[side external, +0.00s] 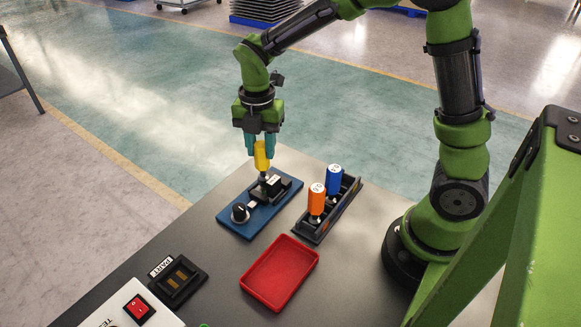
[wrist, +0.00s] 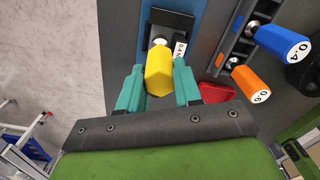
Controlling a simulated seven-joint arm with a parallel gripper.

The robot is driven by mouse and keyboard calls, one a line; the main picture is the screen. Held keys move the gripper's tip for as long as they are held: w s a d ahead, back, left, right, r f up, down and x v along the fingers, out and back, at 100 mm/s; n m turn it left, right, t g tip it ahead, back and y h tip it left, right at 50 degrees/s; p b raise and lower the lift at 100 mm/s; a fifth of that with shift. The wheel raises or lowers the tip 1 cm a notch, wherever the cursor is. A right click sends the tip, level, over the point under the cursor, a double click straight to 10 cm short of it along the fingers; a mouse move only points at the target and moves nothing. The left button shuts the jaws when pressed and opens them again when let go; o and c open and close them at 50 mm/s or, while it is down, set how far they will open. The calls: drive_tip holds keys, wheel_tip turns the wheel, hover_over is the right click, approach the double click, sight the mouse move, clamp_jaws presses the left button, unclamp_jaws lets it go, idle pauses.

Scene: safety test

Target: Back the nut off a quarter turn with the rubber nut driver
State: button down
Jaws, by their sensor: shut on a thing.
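My gripper (side external: 261,147), with teal fingers, is shut on the yellow handle of a driver (side external: 261,158); the wrist view also shows this handle (wrist: 158,75) between the fingers. The driver is about upright, with its lower end at a black block (side external: 279,187) on a blue plate (side external: 233,226). Whether its tip is seated there cannot be told. The nut is not clearly visible; the driver and block hide that spot. An orange driver (side external: 316,200) marked 0.6 in the wrist view and a blue driver (side external: 333,180) marked 0.4 stand in a dark rack (side external: 346,204).
A black dial (side external: 240,212) sits on the blue plate's near end. An empty red tray (side external: 280,272) lies in front of the rack. A black holder labelled PART (side external: 178,281) and a white box with a red switch (side external: 139,309) are at the near left.

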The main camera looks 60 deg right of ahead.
drive_tip(key=shift+f, duration=0.8)
idle(0.5)
drive_tip(key=shift+n, duration=0.3)
drive_tip(key=n, duration=0.7)
drive_tip(key=shift+d+n, duration=0.1)
drive_tip(key=shift+n, duration=4)
